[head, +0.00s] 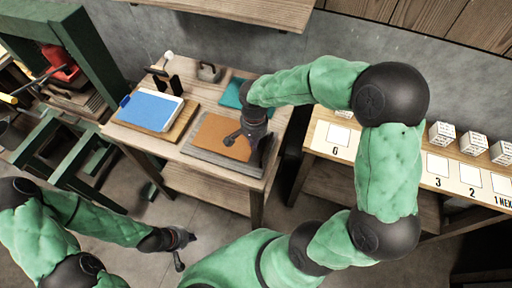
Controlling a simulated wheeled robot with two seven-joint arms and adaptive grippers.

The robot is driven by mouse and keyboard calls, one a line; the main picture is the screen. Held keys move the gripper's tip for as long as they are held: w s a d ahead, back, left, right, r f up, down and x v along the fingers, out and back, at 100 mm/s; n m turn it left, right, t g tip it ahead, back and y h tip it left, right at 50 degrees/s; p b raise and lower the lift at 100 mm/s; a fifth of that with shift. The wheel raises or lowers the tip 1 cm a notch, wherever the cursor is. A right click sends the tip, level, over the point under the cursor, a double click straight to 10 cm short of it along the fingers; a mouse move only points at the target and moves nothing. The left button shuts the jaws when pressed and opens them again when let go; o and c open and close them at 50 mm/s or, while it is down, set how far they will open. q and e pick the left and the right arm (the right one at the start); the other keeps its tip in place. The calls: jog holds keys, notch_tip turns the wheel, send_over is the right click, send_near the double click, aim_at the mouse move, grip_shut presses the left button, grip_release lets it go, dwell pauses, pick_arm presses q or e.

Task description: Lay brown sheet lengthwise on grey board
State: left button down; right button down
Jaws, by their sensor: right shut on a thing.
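The brown sheet (211,132) is on or just above the grey board (222,164) on the wooden table; I cannot tell if it lies fully flat. Grey board shows along its front and left edges. My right gripper (248,145) points down at the sheet's right part and is shut on it; the gripper hides the grip and the sheet's right end. My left gripper (184,250) is low in front of the table, away from the sheet, with its fingers spread and nothing seen between them.
A blue-topped white tray (152,110) sits on a wooden board to the left. A teal piece (231,94) and a grey weight (209,72) lie behind. A numbered bench (400,165) with white blocks stands right. A green frame (95,60) stands left.

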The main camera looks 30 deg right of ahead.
aim_at(256, 152)
jog(key=shift+d+f+b, duration=0.2)
jog(key=shift+f+b, duration=0.2)
jog(key=shift+f, duration=0.55)
jog(key=shift+d+f+b, duration=0.15)
jog(key=shift+f+b, duration=0.2)
jog(key=shift+f, duration=0.6)
jog(key=shift+f, duration=0.15)
jog(key=c, duration=1.4)
grip_release()
jog(key=shift+r, duration=0.2)
notch_tip(256, 152, up, 12)
jog(key=p, duration=0.3)
jog(key=shift+p, duration=0.4)
